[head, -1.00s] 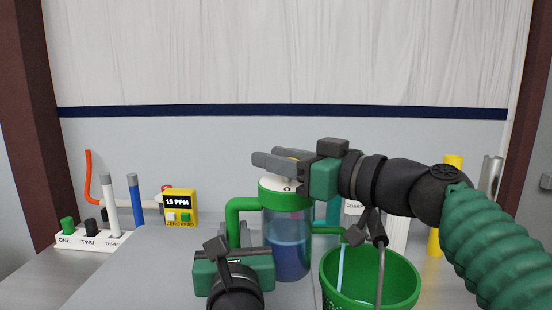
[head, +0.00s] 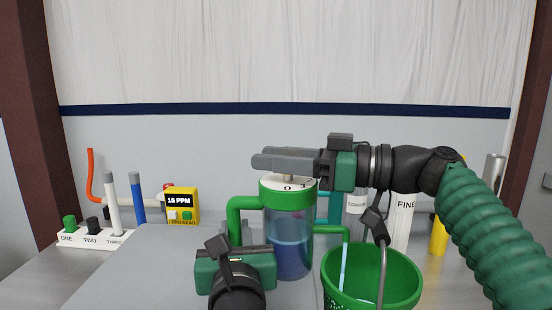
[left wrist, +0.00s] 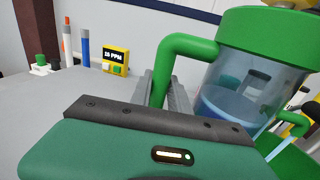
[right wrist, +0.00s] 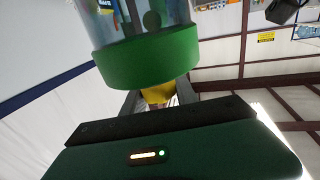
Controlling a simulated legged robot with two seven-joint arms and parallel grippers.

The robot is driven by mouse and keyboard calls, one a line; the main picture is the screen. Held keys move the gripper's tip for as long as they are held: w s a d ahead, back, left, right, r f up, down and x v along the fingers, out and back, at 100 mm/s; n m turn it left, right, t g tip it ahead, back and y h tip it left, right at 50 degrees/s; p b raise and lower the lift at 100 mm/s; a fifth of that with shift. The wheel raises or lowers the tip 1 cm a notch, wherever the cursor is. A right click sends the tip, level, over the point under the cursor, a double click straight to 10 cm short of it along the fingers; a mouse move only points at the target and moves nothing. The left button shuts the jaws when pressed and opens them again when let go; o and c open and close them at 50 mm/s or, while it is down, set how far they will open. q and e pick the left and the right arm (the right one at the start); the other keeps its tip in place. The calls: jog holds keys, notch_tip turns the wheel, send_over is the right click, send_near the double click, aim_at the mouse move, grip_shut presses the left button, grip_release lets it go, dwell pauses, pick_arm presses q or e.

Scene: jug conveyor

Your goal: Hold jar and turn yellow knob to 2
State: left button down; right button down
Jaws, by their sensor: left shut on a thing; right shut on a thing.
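The jar (head: 292,227) is clear with blue liquid, a green lid ring and a green side handle (head: 233,207). It stands upright on the grey table. Its white top shows the numerals 0 and 1 and part of another at the right. My left gripper (head: 240,252) is shut on the green handle, which also shows between its fingers in the left wrist view (left wrist: 165,85). My right gripper (head: 283,160) is shut on the yellow knob above the lid. The knob shows in the right wrist view (right wrist: 157,95); in the head view the fingers mostly hide it.
A green basket (head: 372,280) stands right of the jar. A yellow meter (head: 181,205) reading 15 PPM and a white rack (head: 95,238) labelled ONE, TWO, THREE are at the left. White and yellow cylinders stand behind the basket. The table left of the jar is clear.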

jog(key=c, duration=0.9)
grip_release()
jog(key=shift+a+f, duration=0.1)
jog(key=shift+a, duration=0.05)
jog(key=shift+c, duration=0.2)
jog(key=v, duration=1.2)
jog(key=shift+d, duration=0.25)
jog(key=shift+a+f, duration=0.1)
